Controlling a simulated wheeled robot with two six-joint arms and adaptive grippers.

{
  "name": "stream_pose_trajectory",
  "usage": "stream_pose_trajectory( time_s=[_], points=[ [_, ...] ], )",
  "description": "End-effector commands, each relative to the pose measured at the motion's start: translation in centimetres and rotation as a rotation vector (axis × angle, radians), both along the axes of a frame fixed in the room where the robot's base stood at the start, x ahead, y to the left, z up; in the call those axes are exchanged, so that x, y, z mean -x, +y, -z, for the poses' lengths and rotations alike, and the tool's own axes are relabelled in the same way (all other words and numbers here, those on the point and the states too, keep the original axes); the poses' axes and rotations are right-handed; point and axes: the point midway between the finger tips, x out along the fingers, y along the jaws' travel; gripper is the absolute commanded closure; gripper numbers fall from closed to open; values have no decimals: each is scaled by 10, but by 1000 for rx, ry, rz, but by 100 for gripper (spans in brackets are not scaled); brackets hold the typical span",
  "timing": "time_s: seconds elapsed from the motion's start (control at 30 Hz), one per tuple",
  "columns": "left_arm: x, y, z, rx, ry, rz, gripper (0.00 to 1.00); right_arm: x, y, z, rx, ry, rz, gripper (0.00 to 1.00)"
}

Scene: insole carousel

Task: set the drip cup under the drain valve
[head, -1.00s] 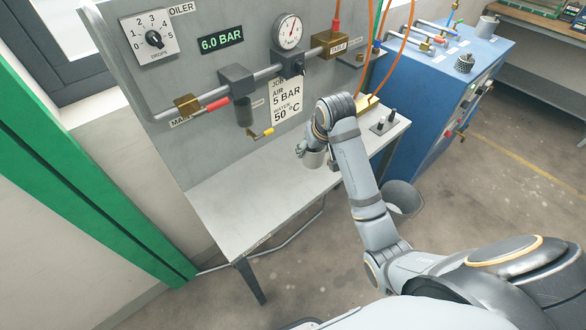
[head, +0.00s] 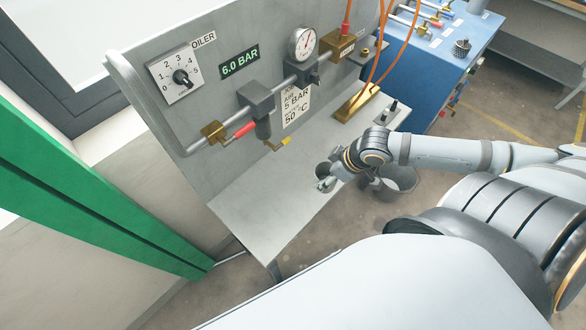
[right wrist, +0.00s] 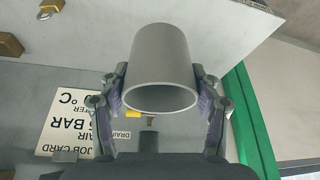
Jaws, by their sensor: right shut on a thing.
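The drip cup is a plain grey cup (right wrist: 158,62), seen large in the right wrist view. My right gripper (right wrist: 160,78) is shut on it, one finger on each side. In the head view the cup (head: 323,170) shows small at the end of my right gripper (head: 326,180), over the bench's front part. The drain valve (head: 283,143), with a yellow handle, hangs below the filter bowl on the panel, left of and above the cup in the picture. It shows partly beyond the cup in the right wrist view (right wrist: 133,114). My left gripper is not in view.
The grey bench top (head: 270,195) is clear below the valve. A brass block (head: 357,103) stands at the bench's right part, near a small switch box. A grey bucket (head: 398,180) stands on the floor. A blue cabinet (head: 440,60) stands to the right.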

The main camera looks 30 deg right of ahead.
Motion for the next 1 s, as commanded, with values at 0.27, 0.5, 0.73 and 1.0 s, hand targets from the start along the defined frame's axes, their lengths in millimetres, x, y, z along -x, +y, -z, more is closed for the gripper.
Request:
stream_pose_trajectory(
  time_s=[0.27,0.5,0.73,1.0],
  points=[
    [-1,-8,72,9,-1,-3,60,-45,3,30,-12,-11,8,68],
    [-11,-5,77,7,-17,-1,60,-81,3,35,-12,-7,8,68],
    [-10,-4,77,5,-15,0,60,-118,5,74,-8,0,4,68],
    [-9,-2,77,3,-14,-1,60,-133,3,93,-1,0,2,68]
  ],
)
